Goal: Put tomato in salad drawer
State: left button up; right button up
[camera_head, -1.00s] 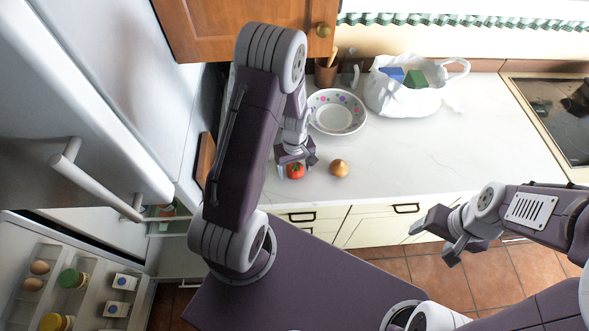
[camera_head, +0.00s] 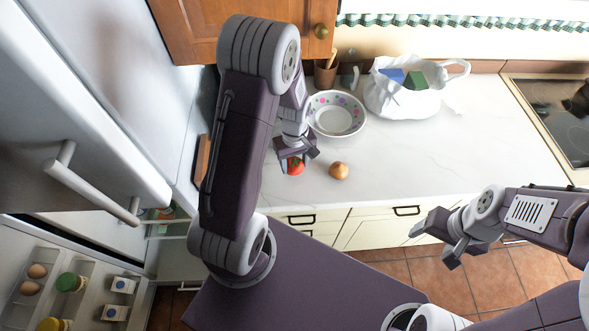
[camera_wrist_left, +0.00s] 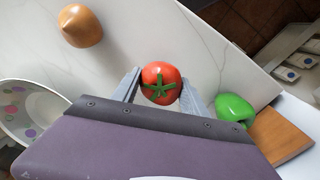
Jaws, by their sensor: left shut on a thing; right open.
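A red tomato (camera_head: 295,166) with a green stem star is between the fingers of my left gripper (camera_head: 296,160), above or at the white counter near its front left. In the left wrist view the tomato (camera_wrist_left: 160,83) sits between the two grey fingertips, and the gripper is shut on it. My right gripper (camera_head: 446,238) is open and empty in front of the counter's drawers. The fridge (camera_head: 90,110) is at the left with its door open. Door shelves with eggs and jars show at lower left. The salad drawer cannot be made out.
An onion (camera_head: 339,170) lies just right of the tomato. A dotted bowl (camera_head: 337,113) and a white bag (camera_head: 403,100) stand behind. A green pepper (camera_wrist_left: 235,108) and a wooden board (camera_wrist_left: 280,135) show in the left wrist view.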

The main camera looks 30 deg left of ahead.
pick_arm(q)
jog(key=s+d+r, duration=0.1)
jog(key=d+r, duration=0.2)
jog(key=d, duration=0.2)
jog(key=s+d+r+b, duration=0.1)
jog(key=s+d+r, duration=0.1)
jog(key=d, duration=0.4)
jog(key=shift+s+r, duration=0.3)
jog(key=shift+r, duration=0.6)
